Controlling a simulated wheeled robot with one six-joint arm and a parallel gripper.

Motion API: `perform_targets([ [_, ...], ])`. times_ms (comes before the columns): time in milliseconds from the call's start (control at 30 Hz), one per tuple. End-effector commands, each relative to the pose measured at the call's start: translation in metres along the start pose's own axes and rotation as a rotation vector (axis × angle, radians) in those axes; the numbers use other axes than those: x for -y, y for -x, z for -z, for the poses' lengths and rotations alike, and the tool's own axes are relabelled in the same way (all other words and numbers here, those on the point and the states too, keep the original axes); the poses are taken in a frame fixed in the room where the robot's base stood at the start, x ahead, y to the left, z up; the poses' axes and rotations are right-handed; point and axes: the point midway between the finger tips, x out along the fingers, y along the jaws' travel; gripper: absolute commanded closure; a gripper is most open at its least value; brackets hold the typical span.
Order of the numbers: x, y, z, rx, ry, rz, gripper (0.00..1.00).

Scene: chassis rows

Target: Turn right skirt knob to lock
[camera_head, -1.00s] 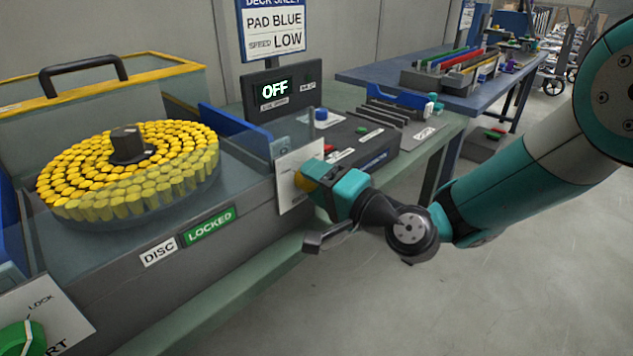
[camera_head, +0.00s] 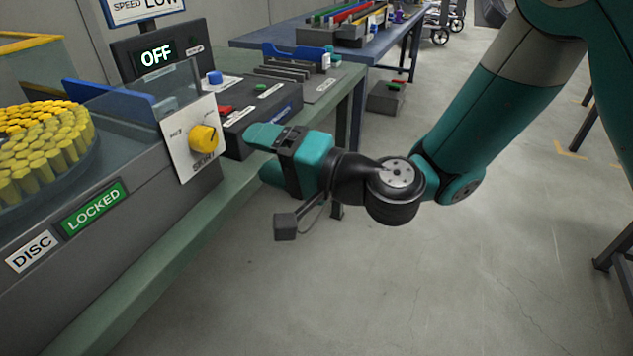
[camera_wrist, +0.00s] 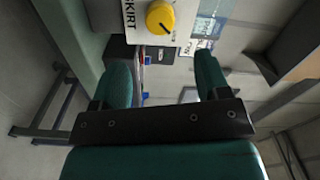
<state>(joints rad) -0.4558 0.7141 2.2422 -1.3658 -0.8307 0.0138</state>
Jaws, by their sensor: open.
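The yellow skirt knob (camera_head: 203,138) is on a white plate (camera_head: 179,150) at the right end of the grey machine. The plate reads SKIRT, with smaller lettering that is hard to read. A dark pointer line shows on the knob; I cannot tell which label it meets. The knob also shows in the wrist view (camera_wrist: 161,18), at the top, beyond the fingertips. My gripper (camera_head: 266,154) is open and empty, apart from the knob, to its right in the head view. Its two teal fingers (camera_wrist: 163,70) spread below the knob in the wrist view.
A green LOCKED sign (camera_head: 94,208) sits beside the DISC label (camera_head: 31,252). The display (camera_head: 157,54) reads OFF. A control box (camera_head: 262,112) and a green bench edge (camera_head: 150,265) lie close to my gripper. Open floor lies to the right.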

Motion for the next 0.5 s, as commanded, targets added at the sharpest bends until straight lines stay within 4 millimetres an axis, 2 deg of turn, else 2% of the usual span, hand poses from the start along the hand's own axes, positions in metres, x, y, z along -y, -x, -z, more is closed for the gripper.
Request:
perform_targets([
  [33, -0.007, 0.015, 0.000, -0.006, -0.002, -0.003, 0.31],
  [200, -0.007, 0.051, 0.000, -0.006, 0.002, 0.001, 0.31],
  [333, -0.004, 0.068, 0.001, -0.005, 0.004, 0.002, 0.31],
  [500, -0.001, 0.078, 0.000, -0.002, 0.002, 0.001, 0.31],
])
